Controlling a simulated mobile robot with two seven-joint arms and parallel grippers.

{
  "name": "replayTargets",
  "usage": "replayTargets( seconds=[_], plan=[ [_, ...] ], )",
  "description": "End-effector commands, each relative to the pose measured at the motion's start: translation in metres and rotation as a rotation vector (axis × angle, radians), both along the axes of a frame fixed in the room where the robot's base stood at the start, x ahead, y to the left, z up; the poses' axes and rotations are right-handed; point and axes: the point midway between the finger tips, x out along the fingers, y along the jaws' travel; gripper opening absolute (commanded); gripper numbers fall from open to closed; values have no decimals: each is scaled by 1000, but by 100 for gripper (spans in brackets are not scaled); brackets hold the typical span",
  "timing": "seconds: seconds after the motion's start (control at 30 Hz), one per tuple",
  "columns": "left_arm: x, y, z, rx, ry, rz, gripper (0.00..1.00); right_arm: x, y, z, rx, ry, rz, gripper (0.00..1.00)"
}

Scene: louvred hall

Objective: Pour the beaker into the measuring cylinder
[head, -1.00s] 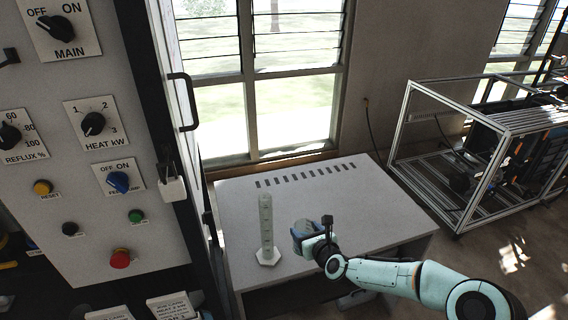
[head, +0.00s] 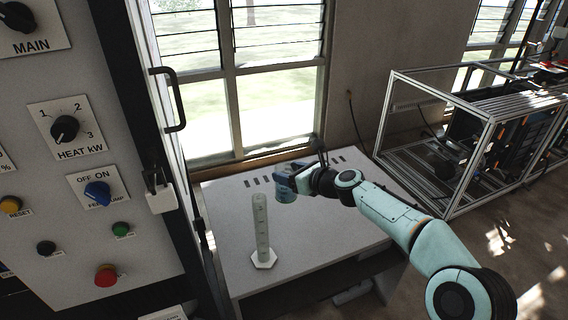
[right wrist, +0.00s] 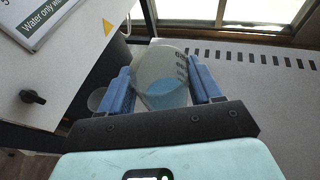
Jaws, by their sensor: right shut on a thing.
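The measuring cylinder (head: 261,228) is a tall pale tube with graduation marks and a hexagonal foot. It stands upright on the light grey table. My right gripper (head: 286,188) is up and to the right of the cylinder in the head view, apart from it. In the right wrist view my right gripper (right wrist: 163,92) has its blue fingers shut on the clear beaker (right wrist: 160,64). The beaker has dark marks and holds some blue liquid. In the head view the beaker is mostly hidden by the gripper. My left gripper is in neither view.
The table (head: 310,243) is otherwise bare, with a row of dark slots at its back. A control panel (head: 65,185) with knobs and buttons stands close on the left. A metal-framed rig (head: 450,150) is at the right. Louvred windows (head: 265,80) are behind.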

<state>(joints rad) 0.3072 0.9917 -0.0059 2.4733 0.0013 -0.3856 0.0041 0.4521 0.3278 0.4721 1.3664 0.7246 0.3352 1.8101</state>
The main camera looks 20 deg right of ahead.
Motion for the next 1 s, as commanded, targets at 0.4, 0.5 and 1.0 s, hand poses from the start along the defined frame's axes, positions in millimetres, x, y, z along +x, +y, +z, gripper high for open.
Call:
replayTargets(
  seconds=[0.4, 0.5, 1.0],
  plan=[
    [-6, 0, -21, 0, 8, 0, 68, -5, 6, 20, -112, -48, 51, 3],
    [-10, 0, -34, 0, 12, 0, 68, -7, 11, 18, -206, -89, 50, 3],
    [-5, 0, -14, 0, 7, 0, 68, -23, 47, 25, -759, -326, 47, 3]
  ],
)
